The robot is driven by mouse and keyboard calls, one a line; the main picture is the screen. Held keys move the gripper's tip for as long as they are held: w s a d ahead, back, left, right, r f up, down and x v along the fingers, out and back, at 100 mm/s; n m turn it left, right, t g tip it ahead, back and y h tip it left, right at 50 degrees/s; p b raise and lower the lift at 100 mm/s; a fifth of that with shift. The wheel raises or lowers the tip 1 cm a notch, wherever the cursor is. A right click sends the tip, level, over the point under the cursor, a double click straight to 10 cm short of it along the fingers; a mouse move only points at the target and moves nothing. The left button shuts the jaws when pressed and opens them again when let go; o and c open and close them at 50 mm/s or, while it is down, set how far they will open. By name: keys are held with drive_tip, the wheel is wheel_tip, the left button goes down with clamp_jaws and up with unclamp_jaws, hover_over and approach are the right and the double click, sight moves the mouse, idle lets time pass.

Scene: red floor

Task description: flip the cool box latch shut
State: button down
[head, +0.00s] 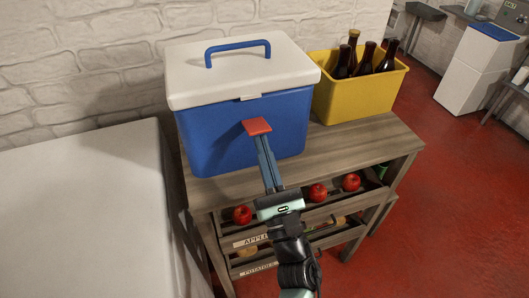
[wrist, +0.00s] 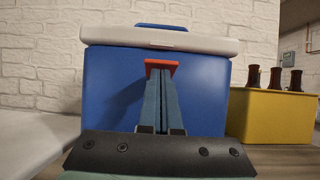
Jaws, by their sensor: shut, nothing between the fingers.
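The cool box (head: 235,135) is blue with a white lid (head: 235,75) that lies closed on it. A small pale catch (head: 250,97) shows at the lid's front edge. The red latch (head: 256,126) stands out from the front of the box below that edge, apart from the catch; it also shows in the wrist view (wrist: 161,65). My gripper (head: 264,143) is shut and empty. Its fingertips are at the underside of the red latch, in front of the blue wall (wrist: 110,85). The latch hides the very tips, so I cannot tell whether they touch it.
A yellow crate (head: 358,100) with several dark bottles (head: 353,50) stands right of the box. The wooden stand (head: 340,150) has red apples (head: 318,192) in racks below. A white surface (head: 80,200) lies left, and a brick wall (head: 80,60) behind.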

drive_tip(key=shift+r, duration=0.1)
drive_tip(key=shift+r+g+p, duration=0.15)
drive_tip(key=shift+g+p, duration=0.15)
drive_tip(key=shift+p, duration=0.65)
